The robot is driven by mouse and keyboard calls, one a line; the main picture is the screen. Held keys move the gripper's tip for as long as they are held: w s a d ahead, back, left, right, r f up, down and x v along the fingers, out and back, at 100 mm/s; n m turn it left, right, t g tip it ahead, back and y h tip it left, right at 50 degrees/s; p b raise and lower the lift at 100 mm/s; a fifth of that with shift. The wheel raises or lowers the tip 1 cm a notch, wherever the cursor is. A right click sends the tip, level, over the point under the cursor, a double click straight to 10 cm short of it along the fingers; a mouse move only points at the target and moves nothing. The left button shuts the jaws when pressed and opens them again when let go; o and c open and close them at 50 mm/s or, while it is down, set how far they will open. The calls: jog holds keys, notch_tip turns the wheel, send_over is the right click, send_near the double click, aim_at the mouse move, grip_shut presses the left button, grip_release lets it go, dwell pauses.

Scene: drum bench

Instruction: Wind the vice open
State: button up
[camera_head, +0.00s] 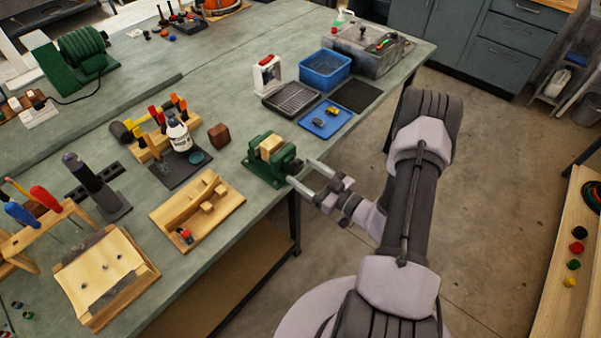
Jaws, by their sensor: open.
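The green vice (262,170) sits at the right front edge of the bench. A pale wooden block (271,148) sits at the top of its jaws; whether it is gripped tightly cannot be told. The vice's dark screw end (296,167) points right, toward my arm. My gripper (299,170) is open at this end, with one finger on the far side and one on the near side. The screw end is between or just short of the fingertips. Whether either finger touches it is too small to tell.
A blue tray (311,123), grey ribbed tray (277,97) and blue bin (309,72) stand behind the vice. A brown block (219,137) and wooden fixture (211,217) are to its left.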

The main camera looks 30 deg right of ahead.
jog(key=shift+x, duration=0.9)
jog(key=c, duration=1.4)
jog(key=shift+o, duration=0.2)
jog(key=shift+n, duration=0.3)
